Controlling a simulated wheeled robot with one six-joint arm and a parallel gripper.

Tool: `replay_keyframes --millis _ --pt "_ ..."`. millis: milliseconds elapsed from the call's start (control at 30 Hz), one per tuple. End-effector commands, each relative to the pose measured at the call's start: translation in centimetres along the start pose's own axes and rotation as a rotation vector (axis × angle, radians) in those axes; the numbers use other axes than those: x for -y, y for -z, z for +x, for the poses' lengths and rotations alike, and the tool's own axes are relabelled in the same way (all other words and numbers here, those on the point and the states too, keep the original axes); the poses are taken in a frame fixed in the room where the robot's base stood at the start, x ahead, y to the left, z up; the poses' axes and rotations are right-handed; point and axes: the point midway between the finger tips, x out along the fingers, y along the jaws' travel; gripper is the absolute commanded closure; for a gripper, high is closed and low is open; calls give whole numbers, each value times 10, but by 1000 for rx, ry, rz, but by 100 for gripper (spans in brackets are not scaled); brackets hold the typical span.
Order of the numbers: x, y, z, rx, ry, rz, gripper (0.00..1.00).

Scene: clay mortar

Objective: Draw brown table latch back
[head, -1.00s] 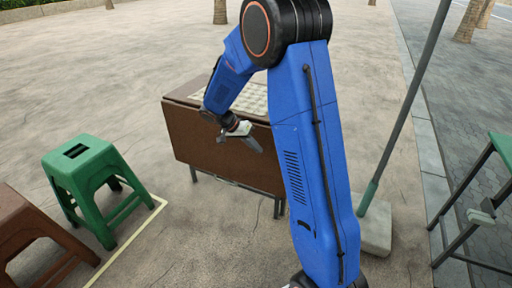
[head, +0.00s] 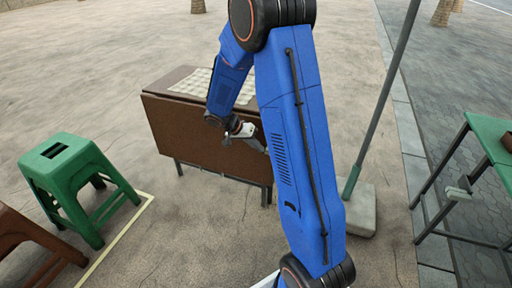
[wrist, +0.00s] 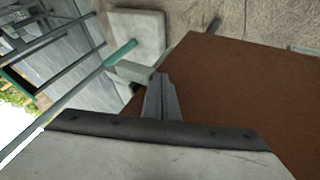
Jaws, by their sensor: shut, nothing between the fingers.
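The brown table (head: 190,130) stands on the pavement with its brown side panel hanging down towards me; the panel also shows in the wrist view (wrist: 235,100). My gripper (head: 262,147) is shut and empty in front of the panel's right half, partly behind my blue arm. In the wrist view my gripper's fingers (wrist: 161,82) are together beside the panel's left edge. A small grey-green block (wrist: 137,72) shows just left of the fingertips. I cannot tell whether it is the table's latch or whether the fingers touch it. No latch on the brown table shows clearly in the head view.
A pole (head: 375,115) on a concrete base (head: 352,208) stands right of the table. A green table (head: 484,128) with a grey fitting (head: 458,190) is at far right. Green (head: 75,180) and brown (head: 30,240) stools stand at left. A pale checkered sheet lies on the brown table.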

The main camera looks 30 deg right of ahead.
Motion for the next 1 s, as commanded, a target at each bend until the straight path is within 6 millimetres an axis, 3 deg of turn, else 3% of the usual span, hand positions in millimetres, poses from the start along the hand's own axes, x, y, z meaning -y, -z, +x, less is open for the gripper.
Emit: replay_keyframes --millis 233,500,1000 --pt "-5 1 3 0 0 1 100" --pt "-40 0 21 0 0 1 100" --pt "-35 3 21 1 -3 0 100"
